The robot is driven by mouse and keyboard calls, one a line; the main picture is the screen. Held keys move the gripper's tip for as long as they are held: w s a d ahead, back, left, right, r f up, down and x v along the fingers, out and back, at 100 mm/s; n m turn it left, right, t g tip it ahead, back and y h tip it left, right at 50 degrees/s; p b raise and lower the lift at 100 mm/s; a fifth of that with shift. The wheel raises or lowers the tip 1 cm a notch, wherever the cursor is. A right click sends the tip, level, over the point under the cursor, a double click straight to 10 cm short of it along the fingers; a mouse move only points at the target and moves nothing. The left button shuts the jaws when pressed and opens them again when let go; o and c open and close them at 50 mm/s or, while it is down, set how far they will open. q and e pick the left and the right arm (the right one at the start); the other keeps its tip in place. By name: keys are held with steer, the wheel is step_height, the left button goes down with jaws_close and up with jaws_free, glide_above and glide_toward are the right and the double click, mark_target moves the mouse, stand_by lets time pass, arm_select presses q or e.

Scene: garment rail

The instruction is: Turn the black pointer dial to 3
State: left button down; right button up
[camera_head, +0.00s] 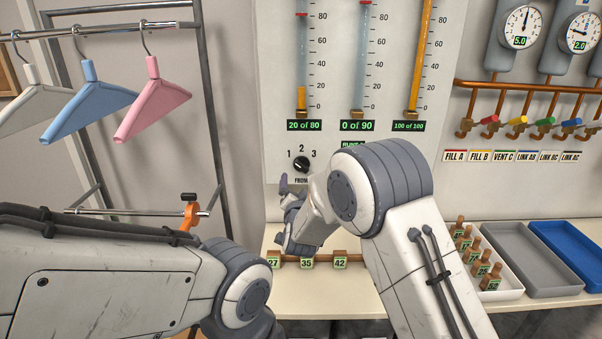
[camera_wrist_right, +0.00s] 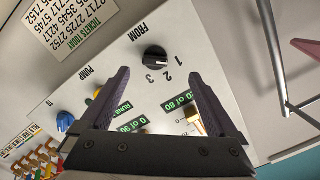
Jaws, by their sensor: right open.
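The black pointer dial (camera_head: 302,165) sits on the pale wall panel, with 1, 2 and 3 around its top and FROM below it. In the right wrist view the dial (camera_wrist_right: 155,57) appears rotated, beyond the fingertips. Which number its pointer marks is too small to read surely. My right gripper (camera_head: 287,190) is just below and left of the dial in the head view, partly hidden by my own wrist. In the wrist view its two dark purple fingers (camera_wrist_right: 158,73) are spread apart with nothing between them, apart from the dial. My left gripper is out of view.
Gauge tubes (camera_head: 362,60) rise above the dial. A blue knob (camera_wrist_right: 65,122) is on the same panel. Numbered blocks (camera_head: 307,262) stand on the shelf below. Hangers (camera_head: 150,100) hang on a rail at left; trays (camera_head: 530,260) sit at right.

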mark_target(301, 168)
steer(key=shift+m+t+h, duration=0.4)
steer(key=shift+h, duration=0.1)
steer(key=w+p, duration=0.1)
steer(key=w, duration=0.2)
steer(key=w+p, duration=0.1)
steer(key=w, duration=0.2)
steer(key=w+d+p, duration=0.1)
steer(key=w, duration=0.2)
steer(key=shift+w+d, duration=0.1)
steer(key=shift+w, duration=0.2)
steer(key=shift+w+p, duration=0.5)
steer(key=shift+w, duration=0.4)
